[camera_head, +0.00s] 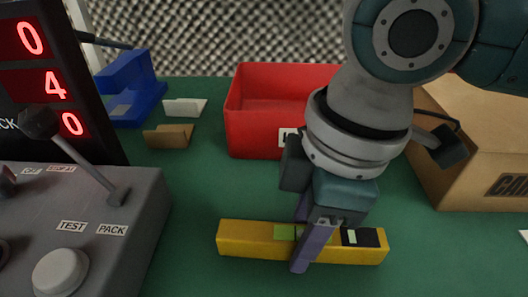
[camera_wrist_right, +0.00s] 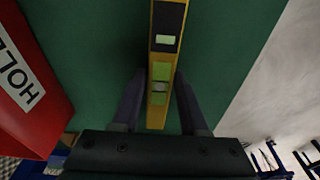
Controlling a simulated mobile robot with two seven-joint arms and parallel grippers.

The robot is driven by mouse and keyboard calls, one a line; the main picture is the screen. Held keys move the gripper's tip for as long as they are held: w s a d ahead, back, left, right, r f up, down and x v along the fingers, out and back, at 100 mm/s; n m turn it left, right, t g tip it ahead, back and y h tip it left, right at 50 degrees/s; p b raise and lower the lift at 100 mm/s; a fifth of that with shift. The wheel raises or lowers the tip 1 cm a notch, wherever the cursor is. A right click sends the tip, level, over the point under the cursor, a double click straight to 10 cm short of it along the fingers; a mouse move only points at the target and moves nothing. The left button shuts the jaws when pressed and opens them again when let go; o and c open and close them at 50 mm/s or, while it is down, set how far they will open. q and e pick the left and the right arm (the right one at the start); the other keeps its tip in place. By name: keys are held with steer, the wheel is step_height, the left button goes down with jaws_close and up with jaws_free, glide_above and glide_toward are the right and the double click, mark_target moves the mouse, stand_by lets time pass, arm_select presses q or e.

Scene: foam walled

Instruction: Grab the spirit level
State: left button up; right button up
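The spirit level (camera_head: 240,239) is a long yellow bar with green vials and a black section near its right end. It lies flat on the green table, in front of the red bin. In the right wrist view the level (camera_wrist_right: 165,75) runs lengthwise between the fingers. My right gripper (camera_head: 304,238) points down over the level's middle, one finger on its near side, the other behind it. In the wrist view the right gripper (camera_wrist_right: 161,78) is open around the level, with a narrow gap at the left finger. My left gripper is out of view.
A red bin (camera_head: 250,125) stands behind the level, and a cardboard box (camera_head: 465,165) at the right. A grey control box (camera_head: 110,235) with buttons and a red-digit display (camera_head: 45,85) fill the left. A blue holder (camera_head: 130,90) stands behind. Green table around the level is clear.

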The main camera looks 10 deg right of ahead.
jaws_close()
stand_by(0.4)
